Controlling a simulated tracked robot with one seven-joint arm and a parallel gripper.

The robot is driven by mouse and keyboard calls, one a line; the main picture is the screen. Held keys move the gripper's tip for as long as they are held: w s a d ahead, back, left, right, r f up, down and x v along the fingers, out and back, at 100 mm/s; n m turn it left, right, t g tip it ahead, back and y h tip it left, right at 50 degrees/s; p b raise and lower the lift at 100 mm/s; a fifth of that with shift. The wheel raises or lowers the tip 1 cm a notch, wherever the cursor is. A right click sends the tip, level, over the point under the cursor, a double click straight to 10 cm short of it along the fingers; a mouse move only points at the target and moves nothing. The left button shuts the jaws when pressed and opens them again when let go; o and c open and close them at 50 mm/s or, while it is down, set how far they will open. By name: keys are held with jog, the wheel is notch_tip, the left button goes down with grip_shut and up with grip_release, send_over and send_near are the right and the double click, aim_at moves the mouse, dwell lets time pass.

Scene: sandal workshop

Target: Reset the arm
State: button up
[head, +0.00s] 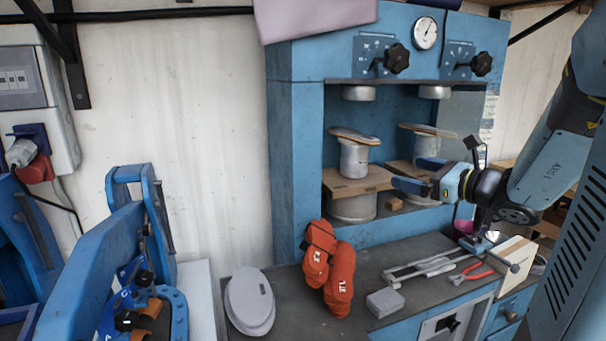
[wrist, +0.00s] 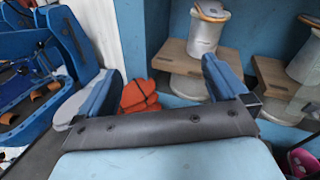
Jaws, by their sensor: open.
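My arm reaches in from the right in the head view. My gripper (head: 407,173) is open, its two blue fingers pointing left in front of the blue press (head: 294,150). Nothing shows between the fingers. In the wrist view my gripper (wrist: 160,77) shows its two blue fingers spread apart, with orange gloves (wrist: 138,95) seen beyond the gap. The fingers hang in front of the press opening, and whether they touch anything there cannot be told.
Two press stations hold sandal soles (head: 355,136) on grey posts over wooden blocks. The bench (head: 385,262) below carries orange gloves (head: 341,278), a grey box (head: 384,302), red pliers (head: 470,274) and metal tools. A blue machine (head: 135,250) stands left.

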jog(key=s+a+f+n+g+h, duration=0.2)
jog(key=s+a+f+n+g, duration=0.2)
jog(key=s+a+n+g, duration=0.8)
jog(key=s+d+r+n+t+h, duration=0.1)
jog(key=s+d+n+t+h, duration=0.2)
jog(key=s+d+n+h, duration=0.4)
jog(key=shift+s+d+r+n+t+h, duration=0.35)
jog(key=shift+s+n+h, duration=0.4)
jog(key=shift+n, duration=2.85)
jog(key=shift+c, duration=0.5)
